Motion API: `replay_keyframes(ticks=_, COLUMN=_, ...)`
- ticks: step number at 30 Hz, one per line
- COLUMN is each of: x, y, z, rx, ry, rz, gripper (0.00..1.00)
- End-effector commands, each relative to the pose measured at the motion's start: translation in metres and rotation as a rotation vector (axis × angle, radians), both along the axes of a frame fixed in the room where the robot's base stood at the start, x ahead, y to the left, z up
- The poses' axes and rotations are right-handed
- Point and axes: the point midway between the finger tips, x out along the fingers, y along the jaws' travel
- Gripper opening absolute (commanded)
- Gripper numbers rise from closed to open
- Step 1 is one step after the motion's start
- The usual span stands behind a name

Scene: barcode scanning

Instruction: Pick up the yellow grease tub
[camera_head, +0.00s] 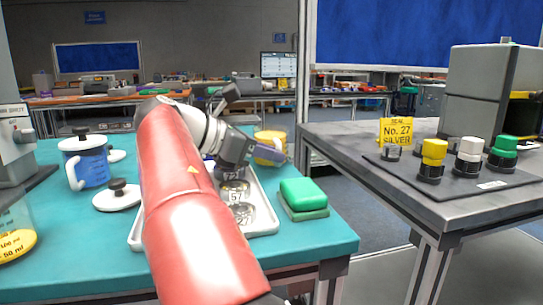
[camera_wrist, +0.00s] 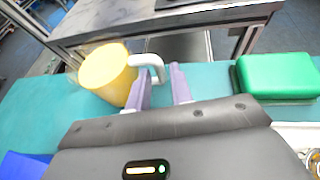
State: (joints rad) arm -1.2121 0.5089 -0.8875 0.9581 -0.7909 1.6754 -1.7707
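The yellow grease tub (camera_wrist: 106,75) is a yellow cylinder with a white loop handle, at the left in the wrist view. In the head view the tub (camera_head: 271,137) stands at the far right part of the teal table, partly hidden behind my gripper (camera_head: 278,156). In the wrist view my gripper (camera_wrist: 161,82) is open, its two purple-grey fingers apart. The handle curves down by the fingertips, closest to the left finger. I cannot tell whether they touch. The tub's body is outside the fingers, to their left.
A green block (camera_head: 303,193) lies on the table's right edge. A white tray (camera_head: 262,226) with numbered round items is under my arm. A blue-filled mug (camera_head: 88,164) and a lid (camera_head: 118,196) stand left. A grey table (camera_head: 350,150) stands across a gap.

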Motion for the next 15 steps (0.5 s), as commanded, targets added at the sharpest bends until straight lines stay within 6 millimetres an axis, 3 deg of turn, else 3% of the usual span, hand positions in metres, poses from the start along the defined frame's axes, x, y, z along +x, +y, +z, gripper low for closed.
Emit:
replay_keyframes(ticks=11, x=0.0052, y=-0.0100, z=-0.0046, rx=0.001, ry=0.000, rz=0.000, gripper=0.21)
replay_keyframes(ticks=15, x=0.0051, y=-0.0099, z=-0.0045, rx=0.001, ry=-0.001, rz=0.001, gripper=0.02)
